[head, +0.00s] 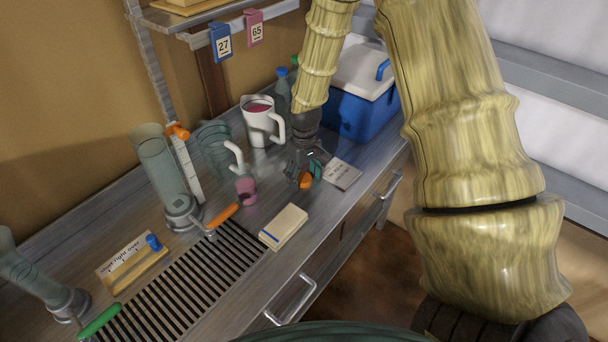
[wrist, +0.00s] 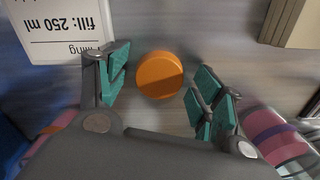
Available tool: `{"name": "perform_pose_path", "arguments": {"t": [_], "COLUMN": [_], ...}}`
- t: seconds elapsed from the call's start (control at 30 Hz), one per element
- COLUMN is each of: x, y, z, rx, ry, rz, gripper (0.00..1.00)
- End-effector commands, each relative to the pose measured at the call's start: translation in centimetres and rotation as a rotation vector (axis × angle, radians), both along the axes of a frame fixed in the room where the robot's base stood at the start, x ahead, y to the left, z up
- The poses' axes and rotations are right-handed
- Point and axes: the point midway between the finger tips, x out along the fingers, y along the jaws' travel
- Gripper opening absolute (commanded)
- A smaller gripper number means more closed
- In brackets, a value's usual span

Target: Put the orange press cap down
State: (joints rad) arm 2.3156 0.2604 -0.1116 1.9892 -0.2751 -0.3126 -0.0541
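The orange press cap (head: 306,182) is a small round disc on the grey counter, below my gripper (head: 305,165). In the wrist view the cap (wrist: 160,75) lies between the two teal-padded fingers of my gripper (wrist: 161,92).
A printed card (head: 342,174) lies right of the gripper, with a blue cooler (head: 360,112) behind. A white jug (head: 261,122), a pink cup (head: 246,191) and a pale block (head: 284,227) stand nearby. A slotted drain (head: 185,285) and clear cylinders (head: 160,170) are at left.

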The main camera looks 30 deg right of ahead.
Motion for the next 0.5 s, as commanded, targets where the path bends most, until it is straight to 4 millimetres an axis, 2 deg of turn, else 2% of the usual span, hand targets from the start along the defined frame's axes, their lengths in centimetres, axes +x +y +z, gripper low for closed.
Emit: {"name": "perform_pose_path", "arguments": {"t": [0.3,0.5], "x": [0.0,0.1], "y": [0.0,0.0], "z": [0.1,1.3], "rx": [0.0,0.0], "ry": [0.0,-0.002], "rz": [0.0,0.0], "gripper": [0.7,0.7]}}
